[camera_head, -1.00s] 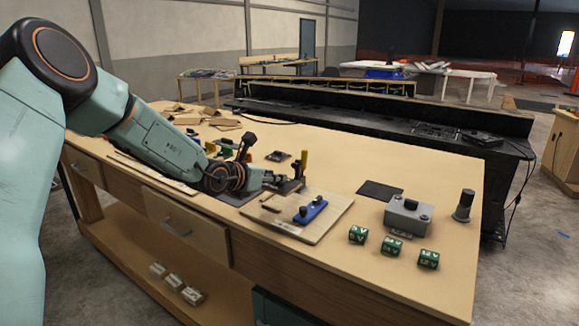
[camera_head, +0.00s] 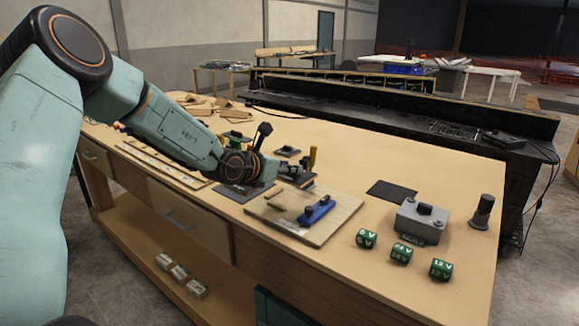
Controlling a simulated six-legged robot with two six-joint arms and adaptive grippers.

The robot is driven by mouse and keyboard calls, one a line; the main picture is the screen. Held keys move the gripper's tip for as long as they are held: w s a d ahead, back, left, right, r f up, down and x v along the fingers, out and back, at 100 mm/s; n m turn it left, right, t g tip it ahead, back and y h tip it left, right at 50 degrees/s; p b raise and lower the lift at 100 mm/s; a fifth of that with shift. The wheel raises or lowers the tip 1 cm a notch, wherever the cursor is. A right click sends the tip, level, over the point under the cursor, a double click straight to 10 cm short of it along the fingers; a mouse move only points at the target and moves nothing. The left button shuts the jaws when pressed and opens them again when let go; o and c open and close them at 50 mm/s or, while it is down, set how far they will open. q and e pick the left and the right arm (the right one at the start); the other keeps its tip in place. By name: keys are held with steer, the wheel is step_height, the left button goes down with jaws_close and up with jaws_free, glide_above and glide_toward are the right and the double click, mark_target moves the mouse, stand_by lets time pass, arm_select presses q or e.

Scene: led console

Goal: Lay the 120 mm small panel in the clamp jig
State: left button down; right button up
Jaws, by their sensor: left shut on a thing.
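A light wooden board with a blue clamp bar (camera_head: 317,211) on it lies near the table's front edge; I take it for the clamp jig (camera_head: 342,212). My left gripper (camera_head: 288,174) is just behind the board's far left corner, low over the table. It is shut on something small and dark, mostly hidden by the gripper. I cannot tell whether this is the 120 mm small panel. My right gripper is not in view.
Black mats lie left of the board (camera_head: 237,194) and right of it (camera_head: 392,190). A grey box (camera_head: 423,222), a dark cylinder (camera_head: 483,213) and green voltage blocks (camera_head: 401,253) stand at the right. A yellow-topped post (camera_head: 312,157) stands close behind the gripper.

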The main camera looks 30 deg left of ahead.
arm_select(q)
steer(key=f+b, duration=0.2)
steer(key=f, duration=0.1)
steer(key=w+f+b, duration=0.1)
steer(key=shift+d+f, duration=0.3)
steer(key=shift+s+a+f+b, duration=0.2)
steer(key=shift+s+f+b, duration=0.2)
steer(key=shift+f+b, duration=0.35)
steer(key=shift+w+d, duration=0.2)
steer(key=shift+w, duration=0.2)
steer(key=shift+s+a+r, duration=0.1)
steer(key=shift+s+a, duration=0.05)
steer(key=shift+s, duration=0.2)
steer(key=shift+w+f, duration=0.2)
steer(key=shift+w, duration=0.1)
steer(key=shift+s, duration=0.1)
steer(key=shift+s, duration=0.1)
steer(key=shift+f+b, duration=0.3)
steer(key=shift+f, duration=0.1)
